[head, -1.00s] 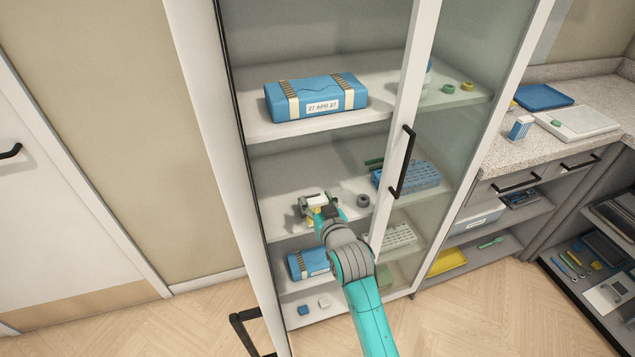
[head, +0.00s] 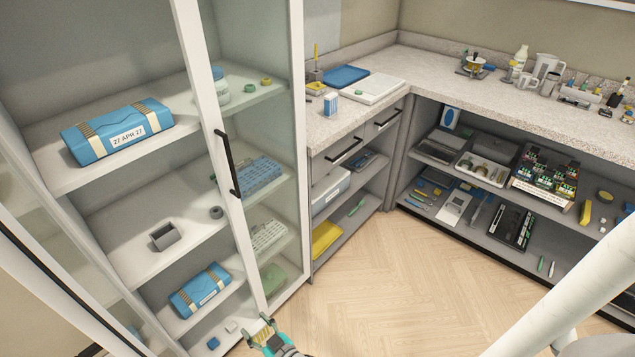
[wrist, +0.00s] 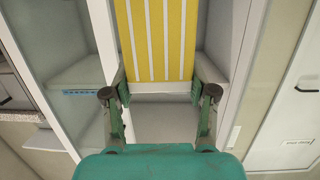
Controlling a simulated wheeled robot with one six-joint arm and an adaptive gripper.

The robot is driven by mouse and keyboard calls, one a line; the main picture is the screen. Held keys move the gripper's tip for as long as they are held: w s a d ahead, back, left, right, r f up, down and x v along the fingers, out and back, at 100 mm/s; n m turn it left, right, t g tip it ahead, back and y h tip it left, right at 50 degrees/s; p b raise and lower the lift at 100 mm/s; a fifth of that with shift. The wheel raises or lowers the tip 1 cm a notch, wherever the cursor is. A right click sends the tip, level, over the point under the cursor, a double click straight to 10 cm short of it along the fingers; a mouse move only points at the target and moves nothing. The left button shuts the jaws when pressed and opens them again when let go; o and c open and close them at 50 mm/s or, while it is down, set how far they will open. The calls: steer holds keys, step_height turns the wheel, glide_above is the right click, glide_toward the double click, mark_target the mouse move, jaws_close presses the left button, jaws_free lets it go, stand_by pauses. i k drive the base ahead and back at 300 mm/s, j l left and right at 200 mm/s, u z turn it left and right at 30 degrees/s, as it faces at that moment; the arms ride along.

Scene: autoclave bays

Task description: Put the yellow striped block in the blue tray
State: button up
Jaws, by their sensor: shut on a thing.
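A yellow block with white stripes (wrist: 163,40) is shut between the fingers of my gripper (wrist: 161,92) in the wrist view. In the head view my gripper (head: 262,328) is at the bottom edge, in front of the cabinet's lower shelves, and the block in it is small and hard to make out. The blue tray (head: 346,76) lies flat on the speckled counter at the back, left of a white board. Its inside looks empty. My gripper is well apart from the tray, lower and nearer.
The glass-door cabinet (head: 230,165) stands at left with blue wrapped packs (head: 118,133) and a grey open holder (head: 165,236). The wooden floor (head: 400,280) is clear.

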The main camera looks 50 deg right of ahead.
mark_target(331, 82)
steer(key=l+z, duration=0.1)
steer(key=z, duration=0.35)
steer(key=l+z, duration=0.1)
steer(key=z, duration=0.4)
steer(key=l+z, duration=0.1)
steer(key=z, duration=0.35)
